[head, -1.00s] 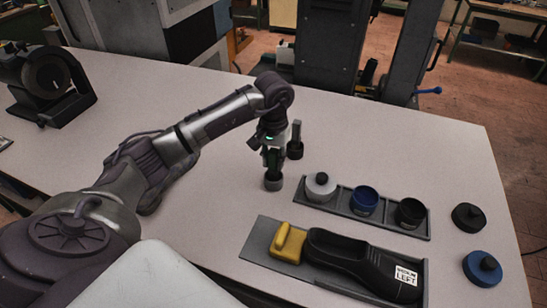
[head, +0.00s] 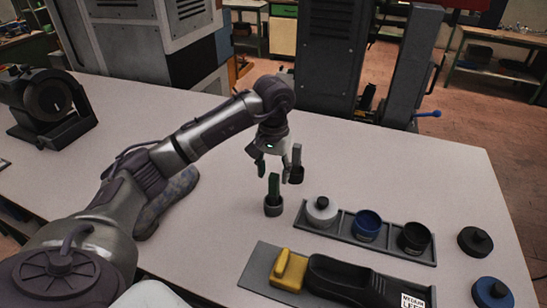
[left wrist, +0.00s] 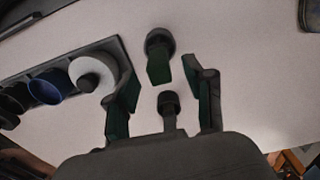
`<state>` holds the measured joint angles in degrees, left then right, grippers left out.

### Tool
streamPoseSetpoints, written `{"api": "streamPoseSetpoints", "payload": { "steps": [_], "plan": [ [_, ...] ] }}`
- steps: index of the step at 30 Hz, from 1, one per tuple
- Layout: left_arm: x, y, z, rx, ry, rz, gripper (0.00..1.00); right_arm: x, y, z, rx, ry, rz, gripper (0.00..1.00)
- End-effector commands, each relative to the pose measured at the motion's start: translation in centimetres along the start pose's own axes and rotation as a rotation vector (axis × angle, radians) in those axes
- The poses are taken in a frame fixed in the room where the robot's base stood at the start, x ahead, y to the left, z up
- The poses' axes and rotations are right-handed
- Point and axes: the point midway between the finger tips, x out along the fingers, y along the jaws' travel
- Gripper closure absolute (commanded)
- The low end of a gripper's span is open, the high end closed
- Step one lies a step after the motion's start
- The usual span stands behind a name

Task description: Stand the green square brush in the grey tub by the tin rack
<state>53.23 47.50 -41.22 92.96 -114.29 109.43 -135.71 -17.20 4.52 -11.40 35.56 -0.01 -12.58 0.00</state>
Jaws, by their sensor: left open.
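The green square brush (head: 274,187) stands upright in the small grey tub (head: 273,208), left of the tin rack (head: 380,251). My left gripper (head: 273,164) is open and empty, just above the brush and apart from it. In the left wrist view the green brush (left wrist: 158,70) points up between the spread fingers, with the tub (left wrist: 159,39) around its base. My right gripper is not in view.
A second dark tub (head: 296,176) with a grey brush (head: 297,155) stands close behind. The rack holds a white tin (head: 321,212), a blue tin (head: 367,224) and a black tin (head: 414,238). A black shoe (head: 345,280) and yellow block (head: 288,269) lie in front.

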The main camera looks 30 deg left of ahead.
Motion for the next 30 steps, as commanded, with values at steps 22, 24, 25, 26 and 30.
{"api": "streamPoseSetpoints", "payload": {
  "steps": [22,24,25,26,30],
  "plan": [
    [-7.5,0.0,0.0,0.000,-0.001,0.000,0.47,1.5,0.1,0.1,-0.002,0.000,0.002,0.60],
    [-7.5,0.0,0.0,0.000,-0.001,0.000,0.47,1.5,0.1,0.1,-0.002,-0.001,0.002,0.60],
    [-7.5,0.0,0.0,0.000,-0.001,0.000,0.47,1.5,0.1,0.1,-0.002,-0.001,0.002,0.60],
    [-7.5,0.0,0.0,0.000,-0.001,0.000,0.47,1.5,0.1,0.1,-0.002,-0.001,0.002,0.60],
    [-7.4,0.0,0.0,0.000,-0.001,0.000,0.47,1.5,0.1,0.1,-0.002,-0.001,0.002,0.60]
  ]
}}
